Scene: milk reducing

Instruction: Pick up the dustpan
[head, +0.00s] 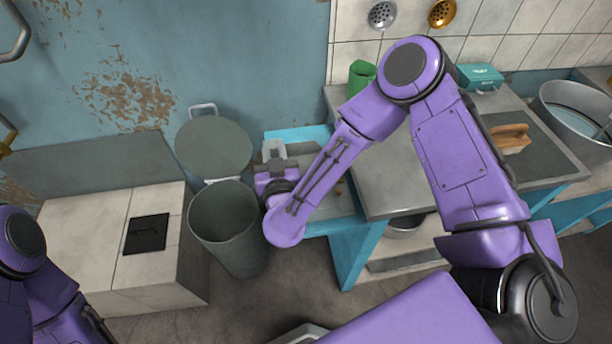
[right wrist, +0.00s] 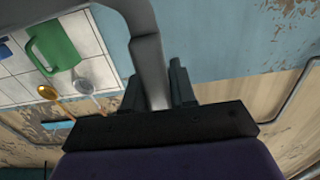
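A light grey piece, which looks like the dustpan (head: 274,148), shows at my right gripper (head: 272,163) in the head view, above the blue-edged low shelf. Most of it is hidden or small there. In the right wrist view the grey dustpan handle (right wrist: 154,70) runs between the two dark fingers of my right gripper (right wrist: 156,88), which close on both sides of it. The grey part continues up past the top edge of that view. My left arm shows at the lower left of the head view, but its gripper is out of view.
A grey bin (head: 228,225) with its round lid (head: 213,146) raised stands left of my right gripper. A tiled block (head: 80,225) is further left. The counter (head: 385,180) on the right holds a green jug (head: 361,76), a teal box (head: 481,77) and a metal basin (head: 575,100).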

